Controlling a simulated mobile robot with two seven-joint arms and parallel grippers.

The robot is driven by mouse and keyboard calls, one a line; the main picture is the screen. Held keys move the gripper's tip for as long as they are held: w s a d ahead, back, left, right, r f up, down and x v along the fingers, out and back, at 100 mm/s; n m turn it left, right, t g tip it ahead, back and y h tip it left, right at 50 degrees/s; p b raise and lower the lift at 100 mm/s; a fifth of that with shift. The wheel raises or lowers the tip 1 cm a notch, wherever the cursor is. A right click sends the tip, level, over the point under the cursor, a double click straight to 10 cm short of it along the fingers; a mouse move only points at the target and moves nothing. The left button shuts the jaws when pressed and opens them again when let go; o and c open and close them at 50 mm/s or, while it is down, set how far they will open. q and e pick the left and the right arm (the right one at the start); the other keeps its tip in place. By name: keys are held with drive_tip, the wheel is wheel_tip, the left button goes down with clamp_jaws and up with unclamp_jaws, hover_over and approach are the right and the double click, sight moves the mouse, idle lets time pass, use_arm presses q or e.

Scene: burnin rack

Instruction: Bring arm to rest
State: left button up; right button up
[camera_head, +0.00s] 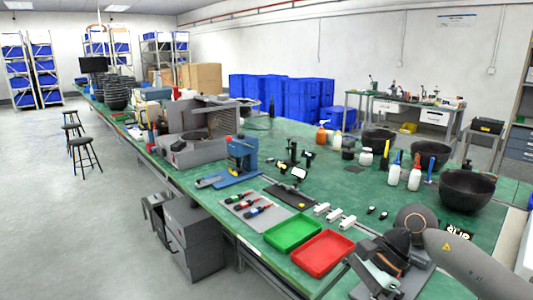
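My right arm comes in from the lower right over the green workbench (330,180). Its dark gripper (372,272) is at the bench's front edge, just right of the red tray (322,254). The finger area is small and partly covered by the wrist, so I cannot tell whether it is open or shut. A pale piece shows beside the fingers, and I cannot tell if it is held. My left arm and gripper are not in view.
A green tray (292,233) sits left of the red one. Screwdrivers lie on a grey mat (240,213). White blocks (334,214) lie behind the trays. Black bowls (467,189) and bottles (415,175) stand at the right. A blue press (241,155) stands farther left.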

drive_tip(key=s+a+r+m+t+y+p, duration=0.1)
drive_tip(key=s+a+r+m+y, duration=0.1)
drive_tip(key=a+m+y, duration=0.4)
drive_tip(key=s+a+r+m+t+y+p, duration=0.1)
drive_tip(key=a+r+m+t+y, duration=0.15)
drive_tip(key=a+m+y, duration=0.4)
drive_tip(key=w+d+f+m+t+h+p, duration=0.1)
drive_tip(key=d+f+m+t+h, duration=0.5)
drive_tip(key=m, duration=1)
drive_tip(key=w+d+f+m+t+h+p, duration=0.15)
drive_tip(key=d+f+m+t+h, duration=0.5)
drive_tip(key=m, duration=1.05)
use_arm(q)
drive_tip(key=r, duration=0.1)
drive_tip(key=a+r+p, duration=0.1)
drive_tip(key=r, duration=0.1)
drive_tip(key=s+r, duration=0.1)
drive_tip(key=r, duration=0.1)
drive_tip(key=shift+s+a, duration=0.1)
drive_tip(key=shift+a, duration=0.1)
use_arm(e)
drive_tip(key=s+d+f+m+g+h, duration=0.2)
drive_tip(key=s+f+m, duration=0.3)
drive_tip(key=s+f, duration=0.3)
drive_tip(key=s+d+f+m+g+h, duration=0.2)
drive_tip(key=s+f+m, duration=0.3)
drive_tip(key=s+f, duration=0.3)
drive_tip(key=shift+d+f+m+g+h, duration=0.15)
drive_tip(key=shift+d+m+g+h, duration=0.2)
drive_tip(key=shift+g+h, duration=0.25)
